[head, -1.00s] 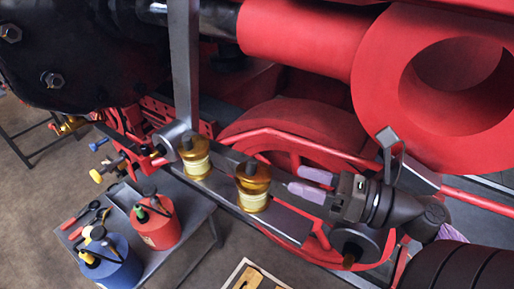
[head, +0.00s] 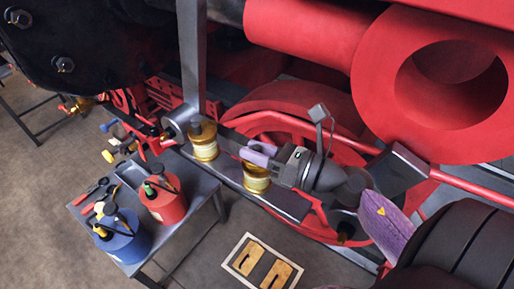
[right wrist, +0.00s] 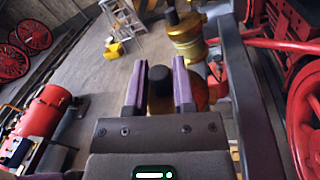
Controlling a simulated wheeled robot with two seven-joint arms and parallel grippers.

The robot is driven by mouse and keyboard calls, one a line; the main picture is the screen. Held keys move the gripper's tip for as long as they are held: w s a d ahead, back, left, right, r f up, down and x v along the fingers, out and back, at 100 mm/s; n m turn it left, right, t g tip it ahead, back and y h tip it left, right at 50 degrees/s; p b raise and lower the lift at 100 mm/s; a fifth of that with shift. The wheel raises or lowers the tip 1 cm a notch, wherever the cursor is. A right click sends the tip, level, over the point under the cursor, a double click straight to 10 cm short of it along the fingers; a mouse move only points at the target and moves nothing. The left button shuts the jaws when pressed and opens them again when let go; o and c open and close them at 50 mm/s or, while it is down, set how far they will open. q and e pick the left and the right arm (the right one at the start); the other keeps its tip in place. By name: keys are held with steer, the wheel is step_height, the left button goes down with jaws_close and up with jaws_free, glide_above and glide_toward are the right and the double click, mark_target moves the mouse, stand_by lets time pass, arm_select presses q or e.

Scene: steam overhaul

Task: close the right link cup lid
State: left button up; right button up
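The right link cup (head: 256,184) is a brass cup with a cream band, partly hidden under my right gripper in the head view. My right gripper (head: 259,153) comes in from the right, level with the cup's top. In the right wrist view its purple-padded fingers (right wrist: 160,88) are apart, one on each side of the cup's black lid knob (right wrist: 160,76). Brass (right wrist: 200,97) shows behind and beside the fingers. I cannot tell whether the lid is fully seated. My left gripper is not in view.
The other brass link cup (head: 204,145) stands to the left, with a black knob. A grey upright bar (head: 190,60) rises behind it. A small table (head: 200,190) holds a red can (head: 166,207) and a blue can (head: 122,240). Red wheel and rods lie behind the gripper.

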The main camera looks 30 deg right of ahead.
jaws_close()
steer(key=shift+s+a+f+n+b, duration=0.15)
steer(key=shift+f+n+b, duration=0.3)
steer(key=shift+n, duration=0.45)
steer(key=shift+a+f+n+h, duration=0.2)
steer(key=shift+n+h, duration=0.1)
steer(key=shift+n, duration=0.6)
steer(key=shift+o, duration=2.2)
jaws_free()
